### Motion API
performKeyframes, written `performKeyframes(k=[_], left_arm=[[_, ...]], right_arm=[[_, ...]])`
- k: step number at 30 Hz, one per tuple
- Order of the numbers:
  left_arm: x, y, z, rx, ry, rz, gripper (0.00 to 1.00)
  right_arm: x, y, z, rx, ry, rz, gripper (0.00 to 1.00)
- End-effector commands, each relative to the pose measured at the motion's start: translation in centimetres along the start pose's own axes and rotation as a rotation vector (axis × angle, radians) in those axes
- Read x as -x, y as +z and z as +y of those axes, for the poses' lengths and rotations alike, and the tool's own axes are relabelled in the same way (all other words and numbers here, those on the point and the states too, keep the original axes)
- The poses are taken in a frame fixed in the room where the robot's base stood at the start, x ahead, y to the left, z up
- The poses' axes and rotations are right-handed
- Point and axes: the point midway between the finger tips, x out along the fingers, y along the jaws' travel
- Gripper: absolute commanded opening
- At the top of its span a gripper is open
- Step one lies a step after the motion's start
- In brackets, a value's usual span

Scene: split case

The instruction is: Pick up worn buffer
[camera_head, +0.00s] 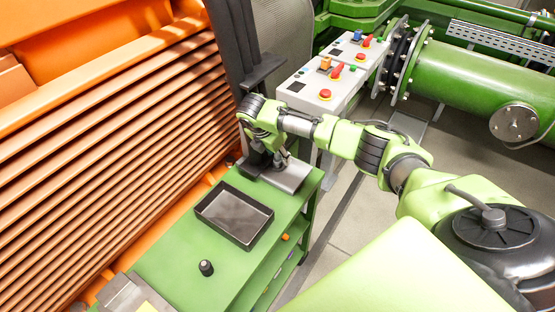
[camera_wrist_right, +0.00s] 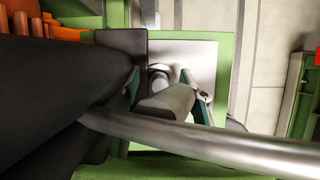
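My right gripper (camera_head: 281,158) is over the grey metal plate (camera_head: 293,178) at the far end of the green table. In the right wrist view its two fingers with green pads (camera_wrist_right: 160,88) stand apart, pointing down at the plate (camera_wrist_right: 200,55). I cannot tell whether the round part is the worn buffer. A small black knob-like cylinder (camera_head: 206,268) stands upright on the near part of the table. My left gripper is not in view.
The green table (camera_head: 180,262) carries a dark shallow tray (camera_head: 262,234). Orange louvred machinery (camera_head: 110,120) borders it on the left. A control box with coloured buttons (camera_head: 318,88) stands behind, and a green pipe (camera_head: 465,80) at right. The tabletop around the knob is clear.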

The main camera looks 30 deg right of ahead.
Motion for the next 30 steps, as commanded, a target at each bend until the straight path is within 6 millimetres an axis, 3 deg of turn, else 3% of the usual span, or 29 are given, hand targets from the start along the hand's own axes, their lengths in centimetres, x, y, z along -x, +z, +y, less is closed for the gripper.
performKeyframes(k=[7, 11, 12, 23, 30], left_arm=[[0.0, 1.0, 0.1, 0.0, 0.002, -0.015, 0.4], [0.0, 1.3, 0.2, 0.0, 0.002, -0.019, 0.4], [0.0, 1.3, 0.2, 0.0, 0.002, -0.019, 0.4], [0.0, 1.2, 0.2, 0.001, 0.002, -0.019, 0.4], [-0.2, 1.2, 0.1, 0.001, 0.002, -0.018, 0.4]], right_arm=[[-0.2, 0.0, 0.0, 0.001, 0.001, 0.0, 0.37], [-0.1, 0.0, 0.0, 0.0, 0.001, 0.0, 0.03], [-0.1, 0.0, 0.0, 0.0, 0.001, 0.0, 0.0], [0.0, 0.1, 0.1, 0.0, 0.002, -0.001, 0.0], [2.1, 1.0, 0.2, -0.001, 0.005, -0.001, 0.0]])
